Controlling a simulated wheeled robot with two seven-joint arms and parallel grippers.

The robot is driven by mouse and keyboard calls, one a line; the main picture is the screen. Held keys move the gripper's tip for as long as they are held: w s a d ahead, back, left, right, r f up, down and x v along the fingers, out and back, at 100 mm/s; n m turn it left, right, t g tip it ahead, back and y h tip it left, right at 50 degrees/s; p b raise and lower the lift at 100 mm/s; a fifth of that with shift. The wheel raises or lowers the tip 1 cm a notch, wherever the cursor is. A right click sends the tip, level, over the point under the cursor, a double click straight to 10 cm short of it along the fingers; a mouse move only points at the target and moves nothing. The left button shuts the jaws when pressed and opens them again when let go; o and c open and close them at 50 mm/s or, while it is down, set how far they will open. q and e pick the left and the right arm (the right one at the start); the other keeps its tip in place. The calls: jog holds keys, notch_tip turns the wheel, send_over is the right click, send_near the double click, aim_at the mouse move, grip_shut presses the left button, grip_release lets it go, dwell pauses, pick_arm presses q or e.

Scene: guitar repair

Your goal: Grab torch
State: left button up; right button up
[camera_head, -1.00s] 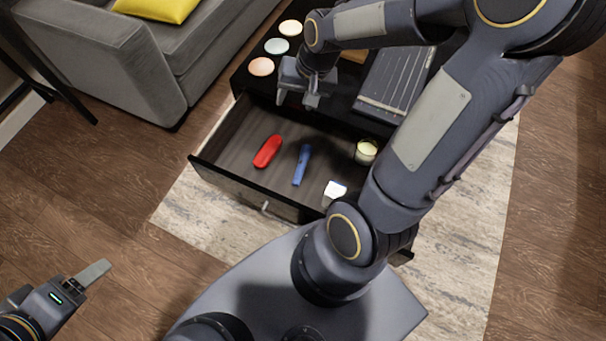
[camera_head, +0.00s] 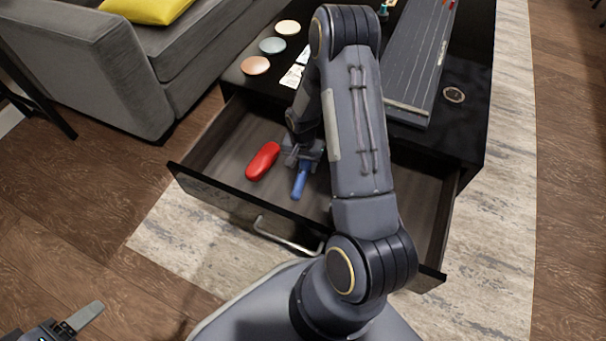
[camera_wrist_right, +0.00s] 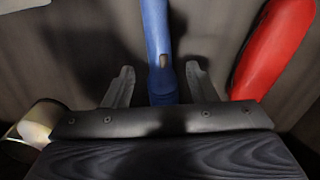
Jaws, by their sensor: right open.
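The blue torch (camera_head: 299,184) lies in the open drawer (camera_head: 222,142). My right gripper (camera_head: 302,158) is down in the drawer over the torch's far end. In the right wrist view, the torch (camera_wrist_right: 157,45) runs between the two open fingers of the right gripper (camera_wrist_right: 158,88), with a gap on each side. My left gripper (camera_head: 75,322) is at the lower left, away from the drawer. Only one of its fingers shows clearly.
A red case-like object (camera_head: 263,161) lies left of the torch in the drawer. In the right wrist view, a jar-like object (camera_wrist_right: 38,122) is at the lower left. Colored discs (camera_head: 272,45) and a long grey board (camera_head: 420,60) lie on the black table above.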

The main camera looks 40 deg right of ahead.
aim_at(303, 170)
notch_tip(303, 170, down, 4)
jog(key=shift+w+d+f+b, duration=0.1)
jog(key=shift+b, duration=0.8)
jog(key=shift+c, duration=0.3)
grip_shut()
